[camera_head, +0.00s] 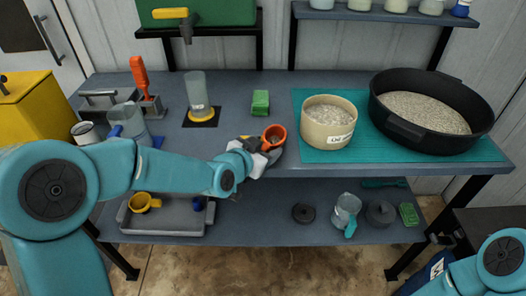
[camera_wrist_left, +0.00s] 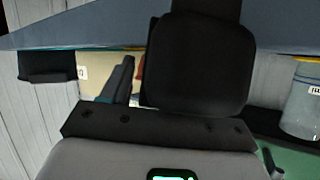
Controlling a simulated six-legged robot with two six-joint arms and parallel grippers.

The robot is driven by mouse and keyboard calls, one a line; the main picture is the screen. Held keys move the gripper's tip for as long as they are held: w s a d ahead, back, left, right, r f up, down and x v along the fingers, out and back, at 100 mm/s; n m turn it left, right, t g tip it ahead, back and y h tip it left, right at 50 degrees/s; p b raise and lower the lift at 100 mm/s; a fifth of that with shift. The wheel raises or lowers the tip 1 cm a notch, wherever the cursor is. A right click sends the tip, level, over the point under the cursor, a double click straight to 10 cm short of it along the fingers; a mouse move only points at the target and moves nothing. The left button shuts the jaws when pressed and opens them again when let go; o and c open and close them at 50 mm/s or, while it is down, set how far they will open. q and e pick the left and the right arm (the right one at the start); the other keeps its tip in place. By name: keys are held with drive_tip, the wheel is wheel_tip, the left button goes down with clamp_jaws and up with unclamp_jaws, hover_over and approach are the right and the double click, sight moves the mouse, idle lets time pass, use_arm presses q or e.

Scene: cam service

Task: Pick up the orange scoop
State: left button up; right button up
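The orange scoop (camera_head: 274,135) is at the front edge of the upper table, left of the tan tub, its round bowl facing up. My left gripper (camera_head: 262,149) is right at the scoop, and its dark fingers hide the lower part. In the left wrist view the dark fingers (camera_wrist_left: 145,75) are seen close up, with a small orange-red patch (camera_wrist_left: 140,67) between them. I cannot tell whether the fingers are closed on the scoop or only beside it. My right gripper is out of view; part of my right arm shows at lower right.
A tan tub of pellets (camera_head: 326,137) and a large black pan (camera_head: 403,131) stand on a teal mat (camera_head: 378,155). A green block (camera_head: 260,102) and a grey-blue jar (camera_head: 196,88) stand behind. The lower shelf (camera_head: 270,226) holds a jug (camera_head: 344,209) and lids.

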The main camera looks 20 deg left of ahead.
sight(264, 148)
use_arm(q)
drive_tip(key=c, duration=0.7)
drive_tip(key=shift+o, duration=0.2)
drive_tip(key=shift+r, duration=0.1)
wheel_tip(264, 148, up, 9)
drive_tip(key=shift+f+p, duration=0.2)
drive_tip(key=shift+p, duration=0.85)
wheel_tip(264, 148, up, 11)
drive_tip(key=p, duration=0.7)
drive_tip(key=shift+r, duration=0.15)
